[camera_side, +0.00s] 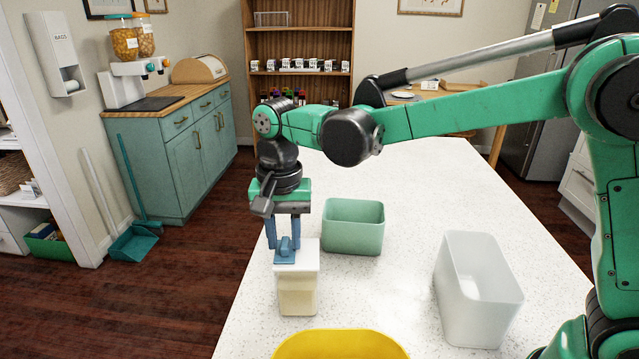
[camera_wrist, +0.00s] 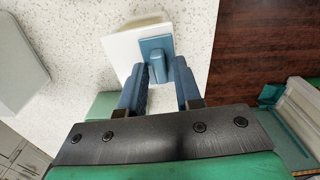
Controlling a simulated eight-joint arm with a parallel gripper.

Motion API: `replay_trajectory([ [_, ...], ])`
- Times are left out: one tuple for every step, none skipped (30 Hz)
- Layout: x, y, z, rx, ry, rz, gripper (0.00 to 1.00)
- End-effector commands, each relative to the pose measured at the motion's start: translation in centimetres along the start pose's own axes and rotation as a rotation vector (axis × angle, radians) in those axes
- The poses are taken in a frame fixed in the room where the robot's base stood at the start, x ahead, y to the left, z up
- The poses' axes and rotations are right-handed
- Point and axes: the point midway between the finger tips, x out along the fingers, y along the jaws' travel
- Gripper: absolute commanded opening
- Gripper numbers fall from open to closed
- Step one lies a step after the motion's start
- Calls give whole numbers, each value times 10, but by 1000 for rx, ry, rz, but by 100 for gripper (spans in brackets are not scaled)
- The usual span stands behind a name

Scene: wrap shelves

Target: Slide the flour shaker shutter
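The flour shaker (camera_side: 297,296) stands upright on the white speckled table. It has a clear body with cream-coloured contents and a white lid (camera_side: 309,256). The blue shutter (camera_side: 285,257) with its raised tab sits on the lid; the shutter also shows in the wrist view (camera_wrist: 157,64). My gripper (camera_side: 284,241) points down over the lid. Its blue fingers are apart, one on each side of the tab. In the wrist view my gripper (camera_wrist: 160,72) shows small gaps between the fingers and the tab. The fingers hide part of the lid.
A green bin (camera_side: 353,233) stands just behind and right of the shaker. A white bin (camera_side: 475,305) stands farther right. A yellow container (camera_side: 340,346) is at the front, cut by the picture's edge. The shaker is near the table's left edge.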

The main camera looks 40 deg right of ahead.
Motion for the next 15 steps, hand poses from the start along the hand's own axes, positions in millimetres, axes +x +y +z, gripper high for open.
replay_trajectory([
  [0,0,0,0,0,0,29],
  [0,0,0,0,0,0,29],
  [0,0,0,0,0,0,29],
  [0,0,0,0,0,0,26],
  [0,0,0,0,0,0,18],
  [0,0,0,0,0,0,6],
  [0,0,0,0,0,0,2],
  [0,0,0,0,0,0,2],
  [0,0,0,0,0,0,3],
  [0,0,0,0,0,0,3],
  [0,0,0,0,0,0,3],
  [0,0,0,0,0,0,3],
  [0,0,0,0,0,0,3],
  [0,1,0,0,0,0,3],
  [0,2,0,0,0,0,3],
])
